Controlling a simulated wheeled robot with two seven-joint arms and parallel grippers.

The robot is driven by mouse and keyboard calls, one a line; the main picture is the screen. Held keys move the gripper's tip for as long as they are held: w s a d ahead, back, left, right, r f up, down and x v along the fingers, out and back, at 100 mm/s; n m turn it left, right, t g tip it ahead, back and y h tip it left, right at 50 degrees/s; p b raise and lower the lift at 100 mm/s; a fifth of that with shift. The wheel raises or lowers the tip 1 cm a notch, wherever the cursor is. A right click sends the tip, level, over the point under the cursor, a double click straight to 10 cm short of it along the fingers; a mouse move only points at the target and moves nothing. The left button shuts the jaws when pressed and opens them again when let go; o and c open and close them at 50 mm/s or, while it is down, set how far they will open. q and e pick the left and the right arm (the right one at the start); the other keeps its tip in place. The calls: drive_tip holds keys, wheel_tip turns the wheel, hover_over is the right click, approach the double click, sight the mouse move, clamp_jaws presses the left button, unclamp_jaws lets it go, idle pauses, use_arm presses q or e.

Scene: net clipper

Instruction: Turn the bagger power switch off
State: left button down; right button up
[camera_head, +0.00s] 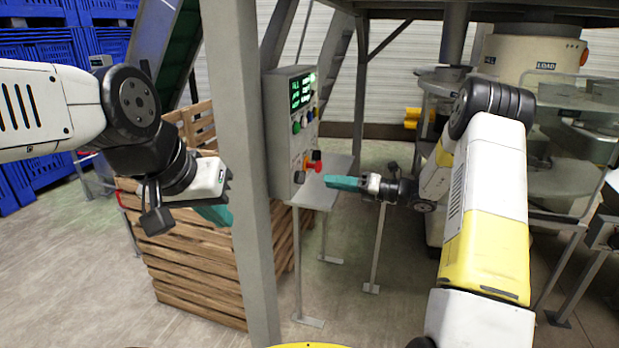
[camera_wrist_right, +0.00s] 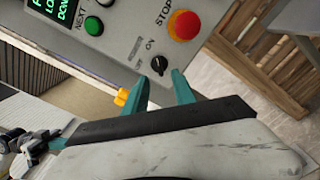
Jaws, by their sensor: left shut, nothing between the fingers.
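A grey control box (camera_head: 284,130) stands on a stand, with a lit screen, several buttons and a red knob on its front. In the right wrist view, the small black rotary power switch (camera_wrist_right: 158,65) sits below the red STOP button (camera_wrist_right: 184,24), beside OFF and ON markings. I cannot tell which way its pointer is turned. My right gripper (camera_head: 328,182) faces the lower part of the box; its teal fingers (camera_wrist_right: 161,80) are spread, with the switch framed between and just beyond the tips. Contact is not visible. My left gripper (camera_head: 228,219) is shut and empty, left of the grey post.
The grey post (camera_head: 241,170) rises between my left gripper and the box. A wooden crate (camera_head: 195,270) stands behind the post, and blue crates (camera_head: 40,110) are stacked at far left. A small metal stand (camera_head: 318,195) is under the box. Open floor lies in front.

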sight(301, 178)
drive_tip(key=x, duration=0.7)
drive_tip(key=shift+s, duration=0.1)
clamp_jaws()
